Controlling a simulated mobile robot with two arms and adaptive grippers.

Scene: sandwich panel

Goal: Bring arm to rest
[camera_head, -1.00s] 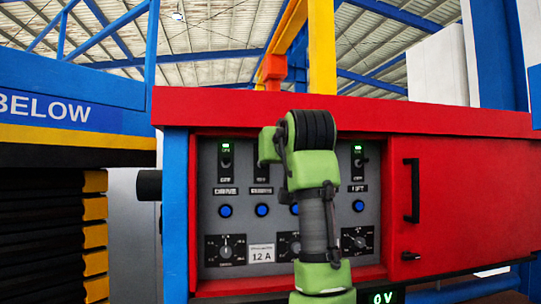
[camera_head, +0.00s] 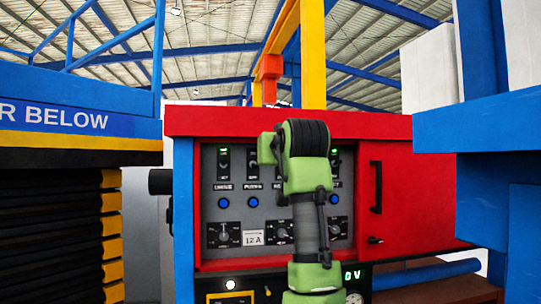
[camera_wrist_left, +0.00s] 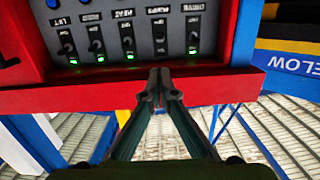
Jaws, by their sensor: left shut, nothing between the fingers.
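One of my arms, with green links and a dark grey, ribbed forearm, stands upright in the middle of the head view in front of the control panel (camera_head: 232,205). Its gripper does not show there. In the left wrist view my left gripper (camera_wrist_left: 160,78) is shut and empty, its fingertips together. They overlap the red frame edge (camera_wrist_left: 225,86) of the panel in that picture, which looks upside down; I cannot tell whether they touch it. Toggle switches (camera_wrist_left: 129,47) with green lights show beyond. My right gripper is not in view.
A red door with a black handle (camera_head: 375,187) is right of the panel. A blue structure (camera_head: 480,125) stands at the right, and a blue lift platform (camera_head: 60,90) at the left above black and yellow folds. A blue pipe (camera_head: 440,273) lies low at the right.

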